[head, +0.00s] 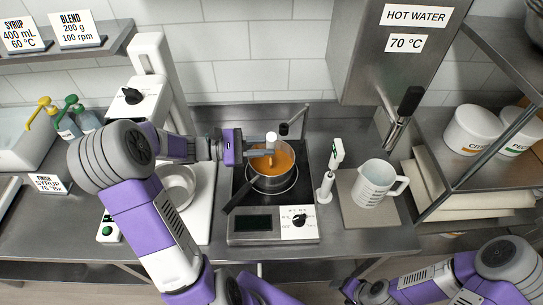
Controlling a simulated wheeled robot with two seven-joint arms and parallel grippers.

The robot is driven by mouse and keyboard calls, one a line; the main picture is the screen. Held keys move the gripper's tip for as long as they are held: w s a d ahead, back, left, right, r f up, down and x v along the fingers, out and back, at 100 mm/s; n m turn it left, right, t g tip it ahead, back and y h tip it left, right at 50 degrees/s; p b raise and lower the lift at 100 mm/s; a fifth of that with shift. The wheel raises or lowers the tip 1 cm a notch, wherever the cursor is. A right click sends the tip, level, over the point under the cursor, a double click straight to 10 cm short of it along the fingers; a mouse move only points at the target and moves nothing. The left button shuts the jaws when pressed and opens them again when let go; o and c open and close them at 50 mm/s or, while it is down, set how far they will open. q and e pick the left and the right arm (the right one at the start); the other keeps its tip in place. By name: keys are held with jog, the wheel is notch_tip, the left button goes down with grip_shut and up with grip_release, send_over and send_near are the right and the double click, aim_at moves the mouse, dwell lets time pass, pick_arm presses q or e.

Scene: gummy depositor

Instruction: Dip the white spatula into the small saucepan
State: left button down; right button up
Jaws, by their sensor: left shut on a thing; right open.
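The small saucepan (287,184) stands on the dark hob at the middle of the counter and holds orange liquid (264,163). Its dark handle points to the lower left. My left gripper (259,150) reaches in from the left over the pan's far side. It is shut on the white spatula (271,138), whose top end shows above the fingers. The spatula's lower end is at the orange liquid; how deep it goes I cannot tell. My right gripper (350,291) is low at the bottom edge, open and empty, away from the counter's objects.
A white-handled upright tool (335,155) and a measuring jug (374,184) stand right of the hob (240,190). A scale with a metal bowl (180,186) is at left. The hot water tap (398,125) hangs at right. White tubs (472,130) fill the right rack.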

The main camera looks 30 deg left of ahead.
pick_arm(q)
jog(key=s+d+r+p, duration=0.2)
jog(key=s+r+p, duration=0.1)
jog(key=r+p, duration=0.4)
jog(key=shift+s+r, duration=0.3)
jog(key=shift+r, duration=0.6)
jog(key=shift+d, duration=0.1)
notch_tip(320, 180, up, 5)
jog(key=p, duration=0.4)
dwell(0.5)
